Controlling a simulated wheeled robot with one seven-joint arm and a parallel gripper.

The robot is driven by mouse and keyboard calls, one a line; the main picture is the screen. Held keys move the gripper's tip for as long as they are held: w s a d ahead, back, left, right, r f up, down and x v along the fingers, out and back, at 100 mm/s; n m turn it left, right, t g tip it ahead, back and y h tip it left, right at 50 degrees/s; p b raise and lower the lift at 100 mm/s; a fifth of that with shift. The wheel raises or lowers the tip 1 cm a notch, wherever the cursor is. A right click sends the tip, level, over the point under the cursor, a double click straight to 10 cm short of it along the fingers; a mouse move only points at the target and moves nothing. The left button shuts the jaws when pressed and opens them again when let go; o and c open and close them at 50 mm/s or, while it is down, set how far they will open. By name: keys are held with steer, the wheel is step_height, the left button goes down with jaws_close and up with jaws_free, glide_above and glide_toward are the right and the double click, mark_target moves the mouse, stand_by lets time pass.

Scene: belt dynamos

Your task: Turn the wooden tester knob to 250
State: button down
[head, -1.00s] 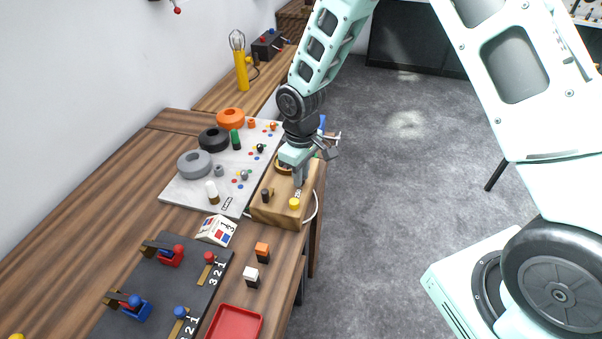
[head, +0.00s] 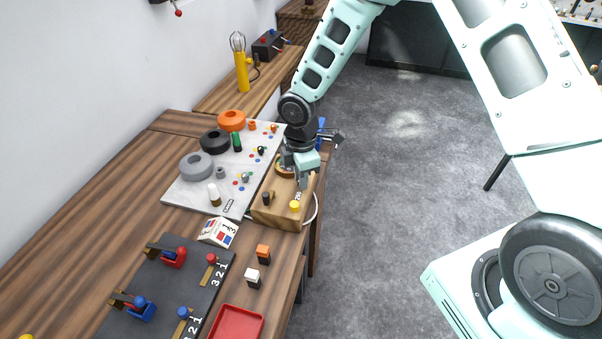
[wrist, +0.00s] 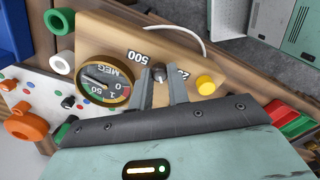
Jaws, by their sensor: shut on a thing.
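The wooden tester (head: 283,214) sits at the right edge of the bench; its wooden top also shows in the wrist view (wrist: 107,35). My gripper (head: 303,184) points down over it. In the wrist view my gripper (wrist: 161,82) has its two fingers on either side of a small dark knob (wrist: 158,72) and is shut on it. The printed 500 is left of the knob; another number to the right, starting with 2, is partly hidden by a finger. The knob's exact pointing is unclear. The round gauge (wrist: 104,80) marked MEG is left of my fingers.
A yellow button (wrist: 207,85) is close to my right finger, and a black part (head: 267,198) stands on the tester's near end. A grey board (head: 182,190) with orange, black and grey rings lies to the left. Open floor is to the right.

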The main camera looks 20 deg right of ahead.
steer(key=shift+r+n+p, duration=0.1)
steer(key=shift+n+p, duration=0.55)
steer(key=shift+n, duration=1.45)
steer(key=c, duration=1.3)
jaws_free()
steer(key=shift+c, duration=0.2)
step_height(320, 180, up, 17)
steer(key=b, duration=0.2)
steer(key=shift+r, duration=0.15)
